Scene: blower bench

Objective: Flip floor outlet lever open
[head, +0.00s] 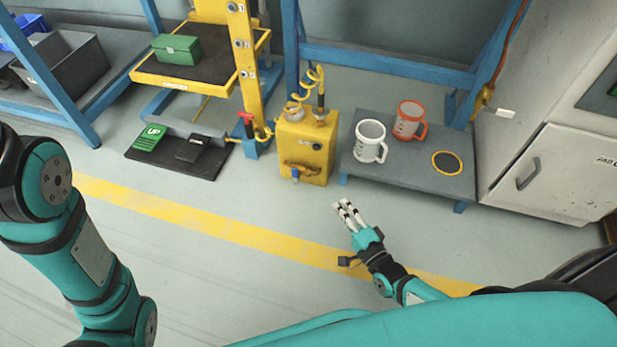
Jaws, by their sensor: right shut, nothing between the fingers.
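A yellow box-shaped unit (306,150) stands on the floor near the centre, with a coiled yellow hose (312,88) above it. A small blue lever-like part (295,174) sits low on its front; its exact position is too small to tell. A red handle (247,118) tops a fitting at the foot of the yellow post, left of the unit. I cannot tell which is the floor outlet lever. My right gripper (346,208) is shut and empty, in front of and right of the unit, apart from it. My left arm shows at the left, its gripper out of view.
A low grey platform (400,182) holds a white mug (370,141), an orange mug (409,120) and a yellow-ringed disc (446,162). A black pedal plate (150,165) lies left. A white cabinet (540,172) stands right. The floor by the yellow stripe (205,223) is clear.

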